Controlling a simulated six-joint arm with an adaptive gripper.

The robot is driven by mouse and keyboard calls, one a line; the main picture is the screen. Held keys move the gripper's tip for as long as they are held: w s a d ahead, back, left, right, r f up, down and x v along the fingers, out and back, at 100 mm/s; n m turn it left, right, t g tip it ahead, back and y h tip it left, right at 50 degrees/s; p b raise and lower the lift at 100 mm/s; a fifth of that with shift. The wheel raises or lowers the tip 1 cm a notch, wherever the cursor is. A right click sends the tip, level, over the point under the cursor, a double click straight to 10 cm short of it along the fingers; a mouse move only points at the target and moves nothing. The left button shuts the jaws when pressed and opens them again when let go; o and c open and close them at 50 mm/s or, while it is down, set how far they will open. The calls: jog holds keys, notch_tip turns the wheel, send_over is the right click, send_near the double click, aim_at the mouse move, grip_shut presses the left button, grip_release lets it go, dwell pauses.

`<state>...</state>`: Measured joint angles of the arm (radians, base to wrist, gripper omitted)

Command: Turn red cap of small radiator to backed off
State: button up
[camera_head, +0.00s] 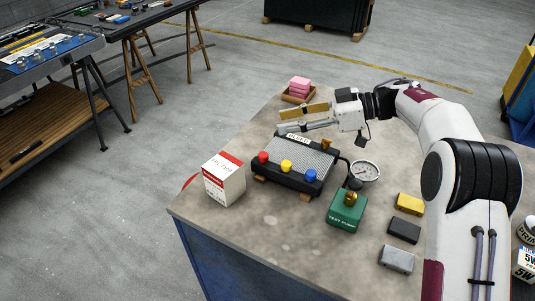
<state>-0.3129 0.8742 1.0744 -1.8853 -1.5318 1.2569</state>
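The small radiator (298,161) is a dark block with a grey finned top, lying on wooden blocks on the table. Its red cap (263,157) is at the left end of its front edge, beside a yellow cap (286,166) and a blue cap (311,175). The red cap's turn position is too small to read. My gripper (280,118) is above the far left side of the radiator, pointing left, apart from the red cap. Its two fingers are spread with nothing visible between them.
A white and red box (224,179) stands close left of the red cap. A green test pump (346,208) and a round gauge (365,172) are at the right. A wooden tray (297,97) with pink blocks is behind. Yellow, black and grey blocks lie at the right front.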

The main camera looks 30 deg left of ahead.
aim_at(264, 155)
jog(key=f+t, duration=0.1)
jog(key=f, duration=0.2)
jog(key=s+d+f+m+t, duration=0.1)
jog(key=f, duration=0.2)
jog(key=f+m+t, duration=0.1)
jog(key=f, duration=0.1)
jog(key=shift+s+d+f, duration=0.15)
jog(key=shift+d+f, duration=0.25)
jog(key=shift+w+f, duration=0.1)
jog(key=shift+w, duration=0.15)
jog(key=shift+x, duration=3.9)
jog(key=shift+c, duration=0.3)
grip_shut()
